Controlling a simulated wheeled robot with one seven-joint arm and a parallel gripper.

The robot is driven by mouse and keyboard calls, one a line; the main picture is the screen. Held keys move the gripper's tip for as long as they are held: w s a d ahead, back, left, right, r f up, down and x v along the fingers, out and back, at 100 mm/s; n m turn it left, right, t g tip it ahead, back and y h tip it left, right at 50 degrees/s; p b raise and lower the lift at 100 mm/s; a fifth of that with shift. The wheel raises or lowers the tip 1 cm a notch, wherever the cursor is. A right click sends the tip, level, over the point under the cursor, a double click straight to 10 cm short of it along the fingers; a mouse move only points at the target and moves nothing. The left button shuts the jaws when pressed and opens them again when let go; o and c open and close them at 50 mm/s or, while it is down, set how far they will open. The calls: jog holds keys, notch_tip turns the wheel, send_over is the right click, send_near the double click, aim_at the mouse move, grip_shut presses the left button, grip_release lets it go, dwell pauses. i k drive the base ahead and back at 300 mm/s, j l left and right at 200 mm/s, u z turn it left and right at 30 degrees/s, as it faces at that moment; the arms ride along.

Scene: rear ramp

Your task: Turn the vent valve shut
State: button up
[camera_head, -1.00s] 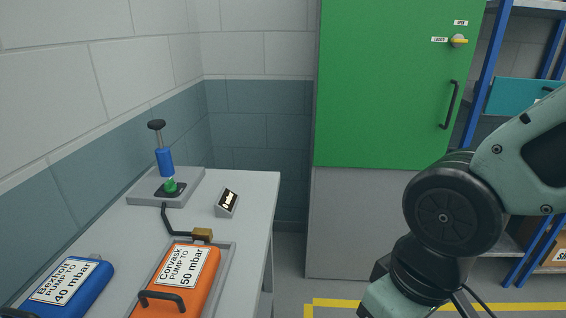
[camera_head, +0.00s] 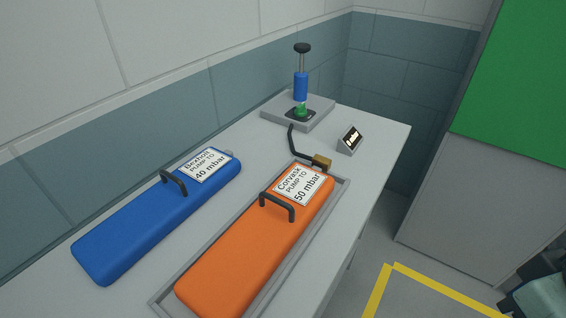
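A hand pump with a blue barrel (camera_head: 300,86) stands upright on a grey stand (camera_head: 322,113) at the far end of the bench. Its dark round handle (camera_head: 302,48) is up on a grey rod. A small green part (camera_head: 300,111) sits at the pump's foot on a dark plate; I cannot tell whether it is the vent valve or how it is turned. A black hose (camera_head: 292,140) runs from the pump to a brass block (camera_head: 321,161) at the orange mattress-like pack (camera_head: 245,250), labelled Corvask, pump to 50 mbar. My gripper is out of view.
The orange pack lies in a grey tray (camera_head: 339,195). A blue pack (camera_head: 155,225), labelled Bexholt 40 mbar, lies left of it. A small display (camera_head: 350,139) stands right of the pump, its reading unclear. A green cabinet (camera_head: 520,90) is right; floor with yellow tape (camera_head: 430,285) lies between.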

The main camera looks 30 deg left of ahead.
aim_at(300, 111)
jog(key=i+u, duration=0.1)
jog(key=u, duration=0.3)
jog(key=i+l+u, duration=0.1)
jog(key=u, duration=0.3)
jog(key=l+u, duration=0.1)
jog(key=u, duration=0.3)
jog(key=i+l+u, duration=0.15)
jog(key=u, duration=0.25)
